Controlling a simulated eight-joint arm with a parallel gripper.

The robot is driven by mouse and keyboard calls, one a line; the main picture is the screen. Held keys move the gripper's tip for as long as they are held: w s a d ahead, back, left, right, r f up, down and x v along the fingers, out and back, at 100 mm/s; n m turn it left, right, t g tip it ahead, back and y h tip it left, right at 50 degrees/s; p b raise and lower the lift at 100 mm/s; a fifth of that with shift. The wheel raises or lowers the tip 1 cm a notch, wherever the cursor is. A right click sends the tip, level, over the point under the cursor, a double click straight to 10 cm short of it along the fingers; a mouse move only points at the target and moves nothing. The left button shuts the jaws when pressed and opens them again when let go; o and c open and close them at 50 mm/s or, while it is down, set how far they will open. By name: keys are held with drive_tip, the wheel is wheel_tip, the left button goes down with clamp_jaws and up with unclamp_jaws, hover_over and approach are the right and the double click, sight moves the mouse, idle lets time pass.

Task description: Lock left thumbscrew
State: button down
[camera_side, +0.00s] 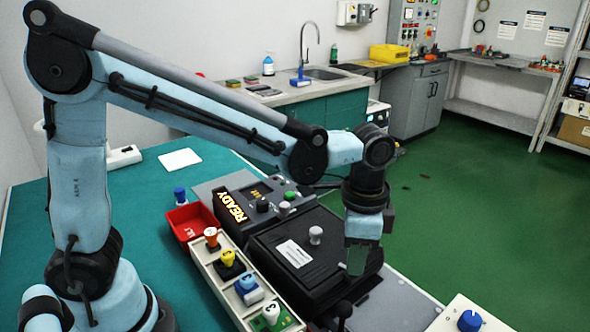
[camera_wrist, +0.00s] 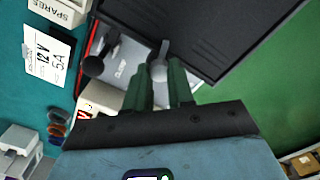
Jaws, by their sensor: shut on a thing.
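My gripper (camera_side: 356,268) points down at the right edge of the black rack unit (camera_side: 300,262) in the side view. In the wrist view its two green fingers (camera_wrist: 160,88) are closed around a small grey knob (camera_wrist: 158,70) with a light stem, which looks like a thumbscrew. The fingers hide part of the knob, and its turn angle cannot be told. A black knob (camera_wrist: 94,66) stands to its left, apart from the fingers; a black knob (camera_side: 343,308) also shows below the gripper in the side view. A light grey knob (camera_side: 315,235) stands on the unit's lid.
A panel reading READY (camera_side: 236,205) adjoins the unit. A long tray (camera_side: 208,262) with several coloured-knob modules runs along its left, beside a red bin (camera_side: 190,222). A white box with a blue knob (camera_side: 470,321) stands at lower right. Green floor lies beyond.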

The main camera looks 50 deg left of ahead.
drive_tip(key=shift+m, duration=1.6)
drive_tip(key=c, duration=1)
unclamp_jaws()
wheel_tip(320, 180, up, 12)
drive_tip(key=shift+r, duration=0.1)
drive_tip(key=s+a+f+n+t, duration=0.2)
drive_tip(key=a+n, duration=0.2)
drive_tip(key=a, duration=0.1)
drive_tip(key=s+a+f+n+t, duration=0.2)
drive_tip(key=a+f+n, duration=0.1)
drive_tip(key=a+n, duration=0.1)
drive_tip(key=s+a+f+n+t, duration=0.2)
drive_tip(key=a+f+n+t, duration=0.1)
drive_tip(key=a, duration=0.3)
drive_tip(key=shift+s+f+n, duration=0.15)
drive_tip(key=shift+s+n, duration=0.05)
drive_tip(key=shift+n, duration=0.6)
